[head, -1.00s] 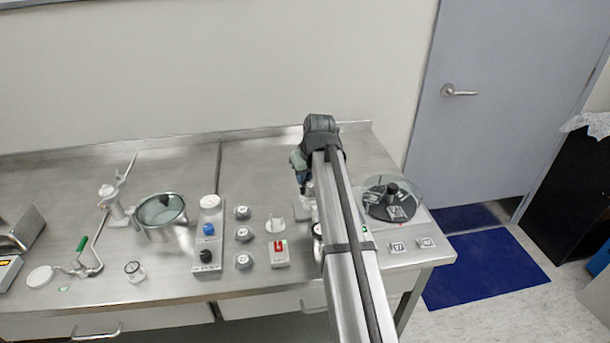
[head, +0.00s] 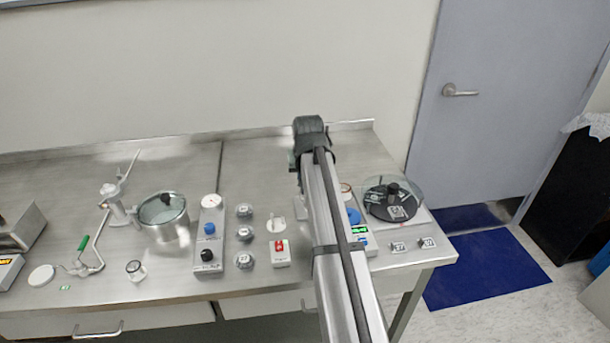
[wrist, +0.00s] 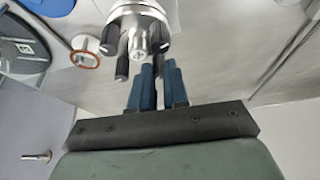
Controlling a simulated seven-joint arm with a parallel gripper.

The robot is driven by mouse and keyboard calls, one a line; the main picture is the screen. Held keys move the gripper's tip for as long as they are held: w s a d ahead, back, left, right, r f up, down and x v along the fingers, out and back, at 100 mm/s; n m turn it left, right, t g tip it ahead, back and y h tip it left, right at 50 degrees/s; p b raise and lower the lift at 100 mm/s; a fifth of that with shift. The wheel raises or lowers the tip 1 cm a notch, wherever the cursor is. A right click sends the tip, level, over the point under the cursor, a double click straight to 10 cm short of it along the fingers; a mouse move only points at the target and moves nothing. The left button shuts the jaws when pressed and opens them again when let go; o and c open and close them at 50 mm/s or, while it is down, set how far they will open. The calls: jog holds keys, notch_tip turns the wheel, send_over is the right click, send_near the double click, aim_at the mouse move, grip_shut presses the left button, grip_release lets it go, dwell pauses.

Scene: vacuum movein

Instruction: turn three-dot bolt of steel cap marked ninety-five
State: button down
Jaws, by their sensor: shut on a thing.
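A steel cap (wrist: 137,22) with several black bolts around its rim shows at the top of the wrist view. No number ninety-five or dot marks can be read on it. My gripper (wrist: 158,74) has its blue fingers shut on one black bolt (wrist: 158,62) at the cap's near side. Another black bolt (wrist: 122,66) stands just left of the fingers, apart from them. In the head view my arm hides the gripper and this cap.
A round black device under a clear lid (head: 390,202) stands at the bench's right, with a blue-topped item (head: 353,216) beside my arm. Left are a red-switch box (head: 279,252), several small round pieces (head: 245,234) and a lidded pot (head: 168,228). The back of the bench (head: 255,160) is clear.

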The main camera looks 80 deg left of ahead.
jog(key=c, duration=1.4)
grip_release()
jog(key=shift+r, duration=0.1)
jog(key=v, duration=1.3)
jog(key=shift+r, duration=0.3)
jog(key=shift+o, duration=0.3)
jog(key=shift+d, duration=0.1)
